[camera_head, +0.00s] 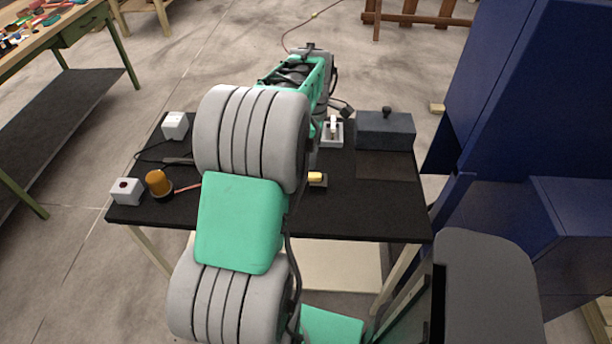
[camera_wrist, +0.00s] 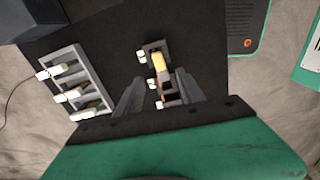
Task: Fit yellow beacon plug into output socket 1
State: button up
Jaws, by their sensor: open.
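The yellow plug (camera_wrist: 158,63) sits at the far end of a narrow dark holder (camera_wrist: 153,46) in the middle of the wrist view. In the head view, a yellow block (camera_head: 316,179) shows beside my arm. My gripper (camera_wrist: 160,77) is open, with one grey finger on each side of the holder and nothing clearly held. Whether either finger touches the plug cannot be told. A light grey frame (camera_wrist: 76,61) with several white-ended pieces stands left of the fingers. Which socket is output 1 cannot be read. The amber beacon (camera_head: 158,183) stands at the table's left.
My arm covers much of the black table (camera_head: 365,215). A dark grey box (camera_head: 385,131) is at back right. Blue cabinets (camera_head: 535,120) rise at right.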

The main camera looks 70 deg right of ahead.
aim_at(310, 175)
jog(key=shift+f+n, duration=0.1)
jog(key=shift+n, duration=0.4)
jog(key=f, duration=0.2)
jog(key=f+p, duration=0.1)
jog(key=f, duration=0.4)
jog(key=shift+w+f, duration=0.25)
jog(key=shift+f, duration=0.05)
grip_shut()
